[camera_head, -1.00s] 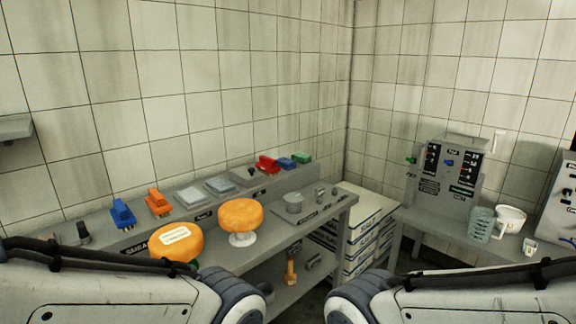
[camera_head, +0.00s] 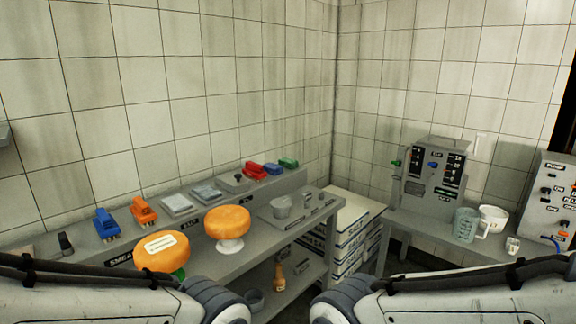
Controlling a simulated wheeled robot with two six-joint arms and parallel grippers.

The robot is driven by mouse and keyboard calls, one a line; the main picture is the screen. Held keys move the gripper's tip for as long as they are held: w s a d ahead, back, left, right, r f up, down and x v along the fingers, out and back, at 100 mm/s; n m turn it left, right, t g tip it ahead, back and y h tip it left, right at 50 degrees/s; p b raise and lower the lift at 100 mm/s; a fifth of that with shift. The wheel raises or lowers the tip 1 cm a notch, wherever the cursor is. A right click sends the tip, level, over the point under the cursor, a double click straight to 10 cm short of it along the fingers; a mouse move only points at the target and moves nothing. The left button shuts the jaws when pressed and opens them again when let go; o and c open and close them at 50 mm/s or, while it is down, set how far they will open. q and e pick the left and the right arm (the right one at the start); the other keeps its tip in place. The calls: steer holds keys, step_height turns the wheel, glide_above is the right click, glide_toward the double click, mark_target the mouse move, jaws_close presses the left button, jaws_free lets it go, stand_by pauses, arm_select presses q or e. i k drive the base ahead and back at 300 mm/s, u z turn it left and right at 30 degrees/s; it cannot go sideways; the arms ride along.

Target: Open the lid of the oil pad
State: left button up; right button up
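Flat grey pads lie along the raised back ledge of the left bench: one pale pad (camera_head: 179,204), a second pale pad (camera_head: 206,194) to its right, and a darker pad with a small black knob (camera_head: 239,177) further right. I cannot tell which of them is the oil pad, or whether a lid is open. Both of my arms enter at the bottom edge, but neither gripper shows.
Blue and orange brushes (camera_head: 106,224) (camera_head: 143,211) sit on the ledge. The right table holds a control box (camera_head: 435,178) and jugs (camera_head: 467,224).

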mark_target(235, 182)
steer(key=u, duration=0.2)
steer(key=i, duration=1.3)
steer(key=u, duration=0.1)
